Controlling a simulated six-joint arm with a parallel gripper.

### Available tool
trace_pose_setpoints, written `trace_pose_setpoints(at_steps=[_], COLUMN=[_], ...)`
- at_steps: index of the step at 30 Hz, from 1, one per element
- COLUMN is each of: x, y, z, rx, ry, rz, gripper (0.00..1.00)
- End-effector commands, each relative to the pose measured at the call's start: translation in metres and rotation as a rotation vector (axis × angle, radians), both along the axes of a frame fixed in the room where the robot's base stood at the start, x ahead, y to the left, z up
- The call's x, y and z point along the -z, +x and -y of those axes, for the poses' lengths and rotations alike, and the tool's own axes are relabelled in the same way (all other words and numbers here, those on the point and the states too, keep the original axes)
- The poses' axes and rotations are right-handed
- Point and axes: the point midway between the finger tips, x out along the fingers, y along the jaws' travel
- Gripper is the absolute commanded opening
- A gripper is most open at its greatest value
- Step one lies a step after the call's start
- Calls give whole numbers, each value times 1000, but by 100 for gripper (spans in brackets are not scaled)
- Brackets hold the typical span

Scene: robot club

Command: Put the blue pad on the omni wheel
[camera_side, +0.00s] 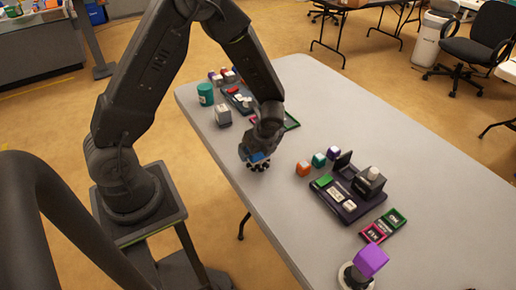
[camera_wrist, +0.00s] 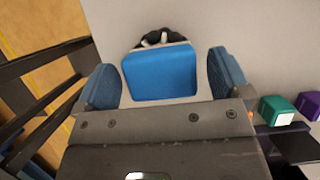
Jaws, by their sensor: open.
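The blue pad (camera_wrist: 160,73) sits between the two blue-padded fingers of my gripper (camera_wrist: 164,80) in the wrist view. A gap shows on each side of it, so my gripper is open around it. The dark omni wheel (camera_wrist: 161,37) with pale parts shows just beyond the pad's far edge; the pad hides the rest. In the side view the pad (camera_side: 259,157) appears directly on top of the black omni wheel (camera_side: 259,167), near the table's left edge. My gripper (camera_side: 256,154) is low over both and partly hides the pad.
Orange (camera_side: 303,168), teal (camera_side: 319,159) and purple (camera_side: 334,153) cubes stand to the right, beside a dark tray (camera_side: 350,212) with parts. A purple block (camera_side: 371,260) rests on a white round base at the front. A grey block (camera_side: 223,115) and teal can (camera_side: 205,94) stand behind.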

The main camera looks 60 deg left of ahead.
Motion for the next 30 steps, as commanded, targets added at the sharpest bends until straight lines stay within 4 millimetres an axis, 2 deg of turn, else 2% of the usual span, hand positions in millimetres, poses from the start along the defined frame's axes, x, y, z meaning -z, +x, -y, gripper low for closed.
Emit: trace_pose_setpoints(at_steps=[5,15,23,26,30], x=[-22,-87,-112,-126,-164], y=[1,0,0,-5,-24], z=[8,36,45,48,55], rx=[0,0,-7,-67,-290], ry=[1,-1,-2,-19,-90], rz=[5,5,7,49,199], gripper=[95,95,95,95,95])
